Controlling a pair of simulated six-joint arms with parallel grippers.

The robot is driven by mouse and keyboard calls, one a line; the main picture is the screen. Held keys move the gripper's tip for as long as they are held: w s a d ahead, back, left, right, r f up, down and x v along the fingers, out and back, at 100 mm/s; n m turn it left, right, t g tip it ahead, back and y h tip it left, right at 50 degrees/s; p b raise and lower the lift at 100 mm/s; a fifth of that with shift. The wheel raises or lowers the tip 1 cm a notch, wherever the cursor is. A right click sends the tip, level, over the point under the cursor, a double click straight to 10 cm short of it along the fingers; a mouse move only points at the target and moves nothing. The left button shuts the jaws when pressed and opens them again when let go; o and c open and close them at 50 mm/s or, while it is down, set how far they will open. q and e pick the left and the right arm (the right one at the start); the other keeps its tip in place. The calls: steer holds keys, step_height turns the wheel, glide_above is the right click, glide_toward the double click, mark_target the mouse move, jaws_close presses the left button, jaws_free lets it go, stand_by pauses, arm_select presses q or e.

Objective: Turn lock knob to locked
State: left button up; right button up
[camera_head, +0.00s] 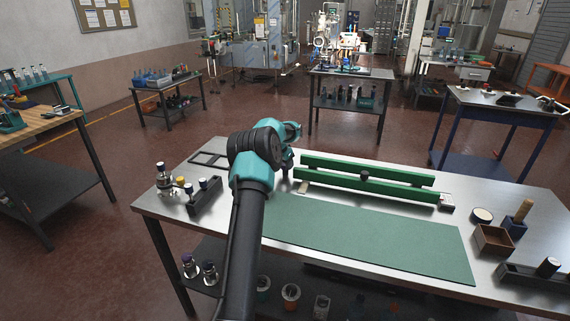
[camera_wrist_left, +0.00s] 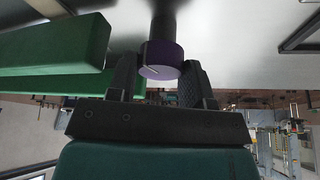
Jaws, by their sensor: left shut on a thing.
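A dark round knob with a purple face (camera_wrist_left: 160,58) shows in the left wrist view, with a short pale line on its face. My left gripper (camera_wrist_left: 158,78) has a finger on each side of the knob and is shut on it. In the head view, my left gripper (camera_head: 288,162) is beyond my arm, at the left end of the green bars (camera_head: 345,170). The knob itself is hidden there. I cannot tell whether the pale line marks locked or unlocked. My right gripper is in neither view.
A small black knob (camera_head: 365,175) stands on the bars. A green mat (camera_head: 370,235) lies in front on the metal table (camera_head: 205,218). Small bottles and a black holder (camera_head: 204,197) stand left, a wooden box (camera_head: 493,240) right. The mat is clear.

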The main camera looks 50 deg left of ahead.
arm_select(q)
steer(key=shift+a+m+h, duration=0.1)
steer(key=shift+m+h, duration=0.8)
steer(key=shift+m, duration=1.5)
steer(key=o, duration=0.6)
steer(key=shift+o, duration=0.2)
steer(key=shift+r, duration=0.1)
steer(key=v, duration=1.7)
